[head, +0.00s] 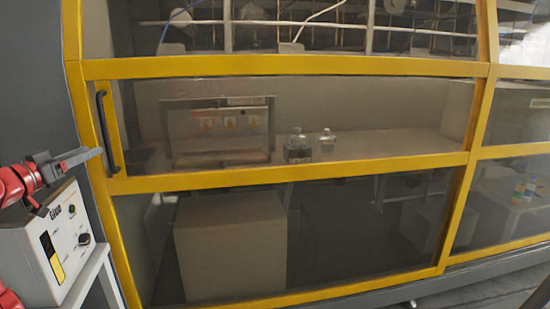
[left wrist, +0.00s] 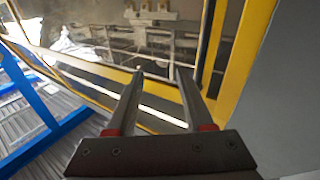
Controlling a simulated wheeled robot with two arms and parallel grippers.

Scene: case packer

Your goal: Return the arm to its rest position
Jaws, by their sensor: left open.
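My left arm comes in from the left edge of the head view. Its gripper (head: 92,155) is beside the black door handle (head: 108,132) on the yellow-framed machine (head: 280,68); I cannot tell whether they touch. In the left wrist view the two fingers of the gripper (left wrist: 160,80) are apart with nothing between them. The machine's clear panel is shut in the frame. My right gripper does not show.
Behind the panel, two clear bottles (head: 298,142) (head: 327,140) stand on a shelf. A blue frame (left wrist: 40,110) shows at the left of the left wrist view.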

